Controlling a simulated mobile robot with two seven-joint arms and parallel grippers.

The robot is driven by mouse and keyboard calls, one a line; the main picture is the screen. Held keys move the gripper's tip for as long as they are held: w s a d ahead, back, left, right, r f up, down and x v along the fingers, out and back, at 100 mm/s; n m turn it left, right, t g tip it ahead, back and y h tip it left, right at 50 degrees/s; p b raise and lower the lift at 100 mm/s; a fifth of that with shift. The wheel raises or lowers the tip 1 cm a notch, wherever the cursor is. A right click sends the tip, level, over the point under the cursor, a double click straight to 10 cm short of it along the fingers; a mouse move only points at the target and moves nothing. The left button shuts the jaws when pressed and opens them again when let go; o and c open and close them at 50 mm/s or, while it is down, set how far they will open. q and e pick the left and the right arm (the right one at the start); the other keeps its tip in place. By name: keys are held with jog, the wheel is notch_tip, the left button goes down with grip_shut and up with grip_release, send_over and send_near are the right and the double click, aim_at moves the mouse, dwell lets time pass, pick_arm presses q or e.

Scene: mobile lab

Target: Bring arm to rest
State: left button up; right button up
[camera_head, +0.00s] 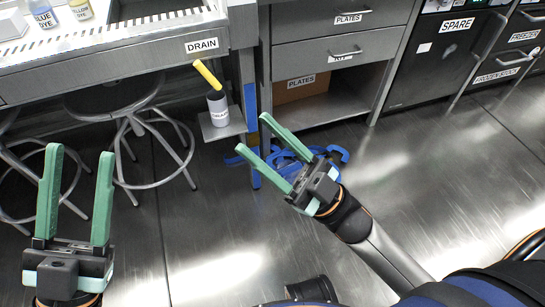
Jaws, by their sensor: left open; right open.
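My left gripper (76,200) is at the lower left of the head view. Its two green fingers point up and stand apart, with nothing between them. My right gripper (257,142) is near the middle of the view, with its arm coming in from the lower right. Its green fingers point up and left, spread apart and empty. Both grippers appear in front of the bench, over the floor.
A steel bench labelled DRAIN (120,62) runs along the upper left, with stools (142,122) beneath. A grey container with a yellow handle (217,108) sits on a small shelf (222,128). Drawers (330,52) and dark cabinets (440,65) stand behind. Floor (450,170) is clear at right.

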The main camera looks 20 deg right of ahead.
pick_arm(q)
jog(key=shift+s, duration=0.35)
pick_arm(e)
jog(key=shift+s+r, duration=0.25)
jog(key=shift+s, duration=0.15)
